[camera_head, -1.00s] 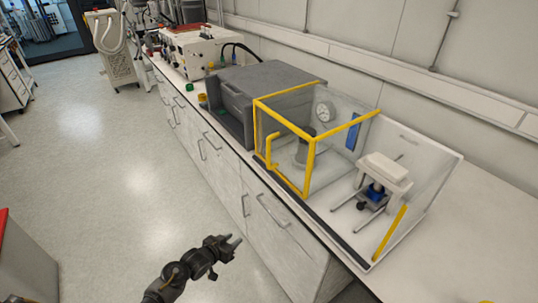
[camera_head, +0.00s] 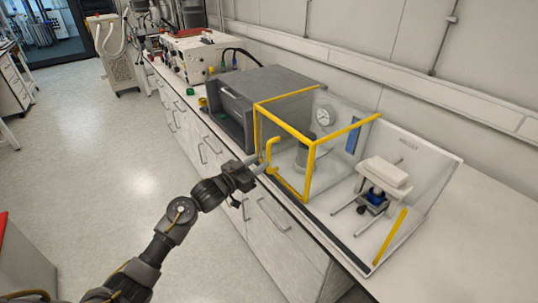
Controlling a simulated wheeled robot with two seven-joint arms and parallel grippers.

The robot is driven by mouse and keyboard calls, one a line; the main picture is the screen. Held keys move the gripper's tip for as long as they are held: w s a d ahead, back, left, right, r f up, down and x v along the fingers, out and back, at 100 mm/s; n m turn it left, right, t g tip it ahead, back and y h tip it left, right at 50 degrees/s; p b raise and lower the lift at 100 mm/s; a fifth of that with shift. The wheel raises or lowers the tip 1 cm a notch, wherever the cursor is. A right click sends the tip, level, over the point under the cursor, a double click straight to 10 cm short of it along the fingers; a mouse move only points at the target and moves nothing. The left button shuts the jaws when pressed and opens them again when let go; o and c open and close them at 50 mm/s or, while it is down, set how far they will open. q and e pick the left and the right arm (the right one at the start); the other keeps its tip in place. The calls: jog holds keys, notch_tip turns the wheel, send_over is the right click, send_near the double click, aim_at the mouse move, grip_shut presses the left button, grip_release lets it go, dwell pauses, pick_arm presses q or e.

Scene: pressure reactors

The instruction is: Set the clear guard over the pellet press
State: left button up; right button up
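The clear guard (camera_head: 285,117) is a see-through box with yellow edges, standing on the left part of a shallow white station on the bench. Its yellow upright handle (camera_head: 269,152) is on the front side. A device with a white block on top, a blue part and thin legs, which looks like the pellet press (camera_head: 386,173), stands uncovered to the right of the guard. My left gripper (camera_head: 261,165) is at the handle's lower part, its fingers looking parted; whether they touch the handle is unclear. My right gripper is out of view.
A round gauge (camera_head: 323,116) and a grey post show through the guard. A grey box-shaped unit (camera_head: 265,82) stands close on its left. A yellow bar (camera_head: 391,237) lies at the station's right front. The bench right of the station is clear.

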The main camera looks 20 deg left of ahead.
pick_arm(q)
jog(key=shift+p+x, duration=0.35)
jog(key=shift+x, duration=2.4)
jog(key=shift+c, duration=0.4)
grip_shut()
